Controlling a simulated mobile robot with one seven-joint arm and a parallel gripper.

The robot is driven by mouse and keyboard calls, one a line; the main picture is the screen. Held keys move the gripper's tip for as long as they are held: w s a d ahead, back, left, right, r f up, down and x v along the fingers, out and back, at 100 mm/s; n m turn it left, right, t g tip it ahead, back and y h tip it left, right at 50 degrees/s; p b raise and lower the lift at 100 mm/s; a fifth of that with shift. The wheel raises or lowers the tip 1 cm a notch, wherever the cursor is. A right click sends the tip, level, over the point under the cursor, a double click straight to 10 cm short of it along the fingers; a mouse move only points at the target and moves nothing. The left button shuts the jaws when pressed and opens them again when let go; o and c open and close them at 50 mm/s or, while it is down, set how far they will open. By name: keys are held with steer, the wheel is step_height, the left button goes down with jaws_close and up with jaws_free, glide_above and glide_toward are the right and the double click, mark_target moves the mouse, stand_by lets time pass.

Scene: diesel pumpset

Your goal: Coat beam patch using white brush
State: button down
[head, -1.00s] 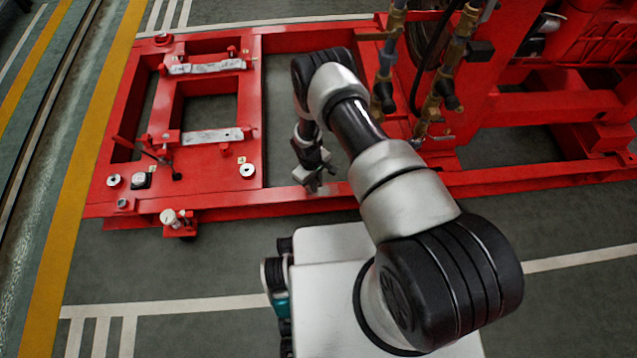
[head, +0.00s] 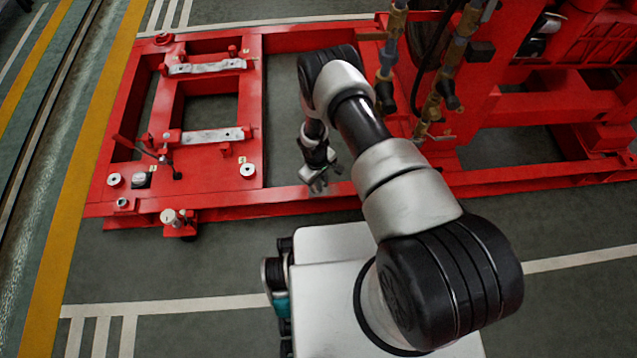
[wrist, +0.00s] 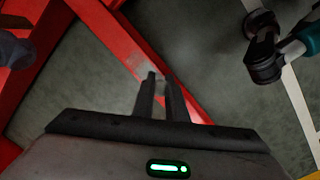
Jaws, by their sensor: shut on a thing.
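The red beam (head: 405,184) is the near rail of the red frame. It also crosses the wrist view (wrist: 112,35) diagonally. A worn grey patch (wrist: 140,64) shows on its face there, just past my fingertips. My gripper (head: 319,188) hangs over this rail in the head view and points down. In the wrist view its two dark fingers (wrist: 160,78) are close together, over the beam's edge near the patch. They are shut on a thin thing, hardly visible between them, which I take to be the white brush. Whether it touches the patch cannot be told.
The red frame (head: 220,200) spreads left, with open bays, bolts and metal pads. Pipes with brass fittings (head: 440,100) rise close to the right of my arm. The green floor (head: 560,220) in front of the frame is clear, with white lines.

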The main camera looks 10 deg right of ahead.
steer(key=d, duration=0.9)
steer(key=shift+d, duration=0.35)
stand_by(1.9)
step_height(320, 180, up, 8)
steer(key=p, duration=0.5)
stand_by(0.4)
steer(key=shift+d, duration=0.1)
